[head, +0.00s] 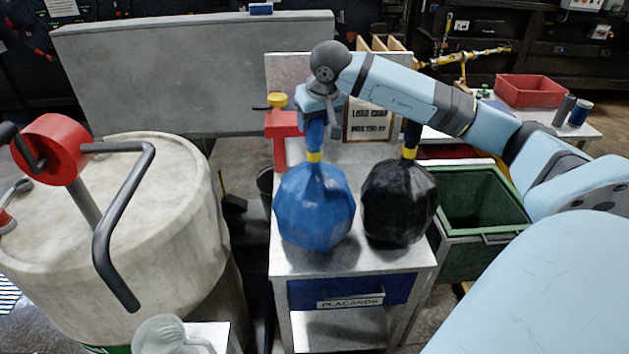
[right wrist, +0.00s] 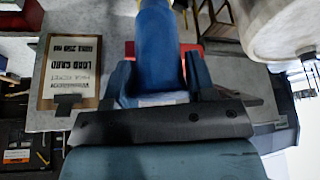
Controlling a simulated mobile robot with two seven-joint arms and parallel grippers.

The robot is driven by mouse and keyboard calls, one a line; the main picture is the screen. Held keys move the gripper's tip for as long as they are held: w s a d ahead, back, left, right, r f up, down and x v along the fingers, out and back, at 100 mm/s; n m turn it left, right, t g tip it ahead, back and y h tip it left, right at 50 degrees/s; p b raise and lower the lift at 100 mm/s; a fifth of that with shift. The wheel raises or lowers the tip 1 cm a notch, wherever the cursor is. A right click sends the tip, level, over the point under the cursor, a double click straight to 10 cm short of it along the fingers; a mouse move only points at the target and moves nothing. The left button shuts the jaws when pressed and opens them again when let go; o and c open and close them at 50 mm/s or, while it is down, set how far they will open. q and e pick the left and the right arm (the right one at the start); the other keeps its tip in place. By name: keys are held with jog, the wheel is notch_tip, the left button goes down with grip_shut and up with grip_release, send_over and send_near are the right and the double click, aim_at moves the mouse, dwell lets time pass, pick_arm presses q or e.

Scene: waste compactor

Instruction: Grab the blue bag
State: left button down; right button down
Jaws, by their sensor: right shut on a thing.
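The blue bag (head: 314,208) stands on the metal table, its neck tied with a yellow band. My right gripper (head: 316,122) is at the top of its neck, with the arm reaching in from the right. In the right wrist view the blue neck (right wrist: 158,50) runs between the two fingers of my right gripper (right wrist: 160,80), which is shut on it. The bag's body looks upright and at table level; I cannot tell whether it touches the table. My left gripper is not in view.
A black bag (head: 399,203) stands close to the right of the blue one. A large drum (head: 190,240) with a red-and-grey crank is at the left. A green bin (head: 485,195) is at the right. A framed sign (head: 370,122) stands behind.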

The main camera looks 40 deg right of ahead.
jog(key=shift+r, duration=0.25)
